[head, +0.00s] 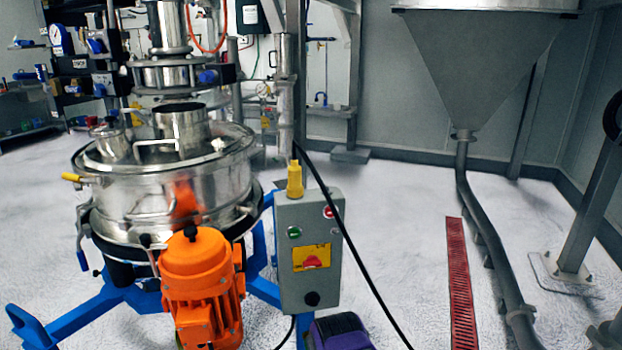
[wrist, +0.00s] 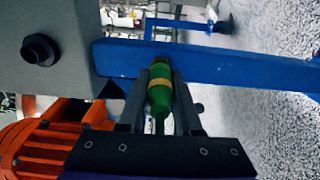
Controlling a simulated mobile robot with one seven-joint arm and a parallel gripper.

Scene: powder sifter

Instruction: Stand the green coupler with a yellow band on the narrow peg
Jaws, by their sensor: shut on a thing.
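The green coupler (wrist: 159,101) shows in the wrist view with a yellowish band around it. My gripper (wrist: 161,76) is shut on it, one dark finger on each side. The coupler is not visible in the head view. I cannot make out the narrow peg in either view.
A grey control box (head: 310,255) carries a yellow bottle-shaped piece (head: 295,181) on top. An orange motor (head: 200,285) and the steel sifter (head: 170,190) stand left of it. A blue frame bar (wrist: 225,66) crosses beyond my fingertips. Floor is open around the red grate (head: 459,280).

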